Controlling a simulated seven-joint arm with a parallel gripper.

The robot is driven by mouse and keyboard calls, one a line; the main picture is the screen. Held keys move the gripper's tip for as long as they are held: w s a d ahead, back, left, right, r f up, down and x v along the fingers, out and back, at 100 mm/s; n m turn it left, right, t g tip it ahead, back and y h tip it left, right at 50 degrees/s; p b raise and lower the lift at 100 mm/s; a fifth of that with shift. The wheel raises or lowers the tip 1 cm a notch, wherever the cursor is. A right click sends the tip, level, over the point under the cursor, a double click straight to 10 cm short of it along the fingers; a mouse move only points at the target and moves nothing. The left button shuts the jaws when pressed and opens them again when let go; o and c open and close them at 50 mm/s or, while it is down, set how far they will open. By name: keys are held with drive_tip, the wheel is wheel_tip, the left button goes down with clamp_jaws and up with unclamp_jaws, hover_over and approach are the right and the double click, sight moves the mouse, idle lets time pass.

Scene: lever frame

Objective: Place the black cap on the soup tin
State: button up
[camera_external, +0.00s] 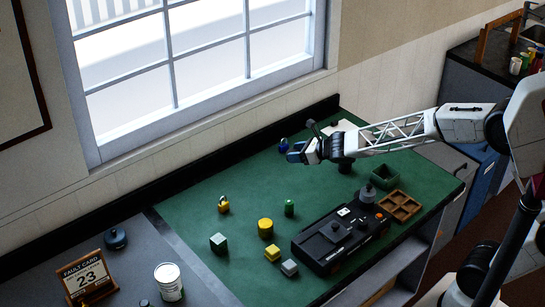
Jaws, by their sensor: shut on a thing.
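The soup tin is most likely the white labelled can (168,282), upright on the grey counter at lower left. A dark, round, lid-like piece (116,239) lies behind it to the left; I cannot tell if this is the black cap. My gripper (296,153) is over the far part of the green mat, well to the right of the tin and apart from it. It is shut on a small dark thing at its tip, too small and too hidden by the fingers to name.
A fault card stand (86,278) is left of the tin. On the green mat are a yellow cylinder (265,227), a green-grey cube (219,243), a padlock (223,205), a black control box (340,235), a wooden tray (417,206) and a green bin (371,176).

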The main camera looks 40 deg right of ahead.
drive_tip(key=s+a+r+n+g+y, duration=0.25)
drive_tip(key=s+a+n, duration=0.2)
drive_tip(key=a, duration=0.85)
drive_tip(key=s+a+r+n+g+y, duration=0.1)
drive_tip(key=s+a+n+g+y, duration=0.25)
drive_tip(key=a, duration=0.95)
drive_tip(key=s+a+r+n+g+y, duration=0.15)
drive_tip(key=s+a+n+g, duration=0.35)
drive_tip(key=a, duration=0.7)
drive_tip(key=s+a+n+g, duration=0.2)
drive_tip(key=s+a+g, duration=0.2)
drive_tip(key=s+a, duration=0.7)
drive_tip(key=shift+s+r, duration=0.2)
drive_tip(key=shift+s, duration=0.1)
drive_tip(key=shift+a+h, duration=0.15)
drive_tip(key=shift+h, duration=0.1)
hover_over(170, 270)
drive_tip(key=shift+s+d+f, duration=0.2)
drive_tip(key=shift+d+f, duration=0.1)
drive_tip(key=shift+f, duration=0.35)
drive_tip(key=shift+w, duration=0.1)
drive_tip(key=shift+w+a+f, duration=0.1)
drive_tip(key=shift+a, duration=0.15)
drive_tip(key=shift+w+a+f, duration=0.1)
drive_tip(key=shift+f, duration=1.6)
